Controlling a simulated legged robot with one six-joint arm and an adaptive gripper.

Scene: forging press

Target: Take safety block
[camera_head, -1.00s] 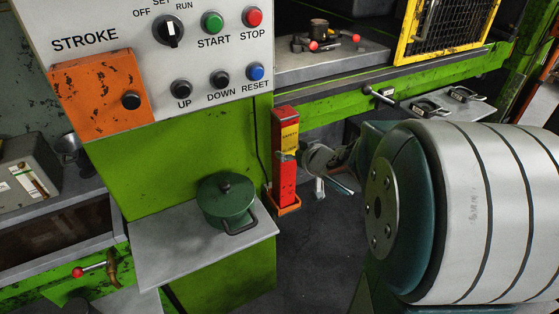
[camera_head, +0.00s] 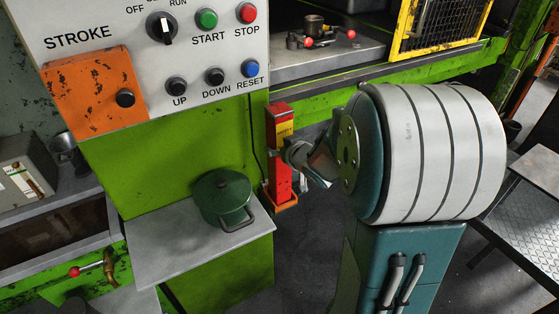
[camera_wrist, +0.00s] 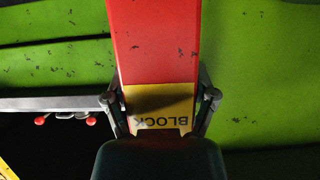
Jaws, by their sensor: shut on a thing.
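The safety block (camera_head: 280,183) is a tall red bar with a yellow label. It stands upright in front of the green machine body, its foot in a small orange holder (camera_head: 287,205). My gripper (camera_head: 279,153) is at the block's middle, by the lower part of the label. In the wrist view, my gripper (camera_wrist: 160,103) has one finger on each side of the block (camera_wrist: 155,45) and is shut on it across the yellow label reading "BLOCK". My gripper's palm hides the block's other end there.
A control panel (camera_head: 107,38) with knob and buttons overhangs at upper left. A green lidded pot (camera_head: 222,193) stands on a grey shelf (camera_head: 160,250) left of the block. A yellow mesh guard (camera_head: 440,27) is at upper right. Dark floor (camera_head: 310,255) is open below.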

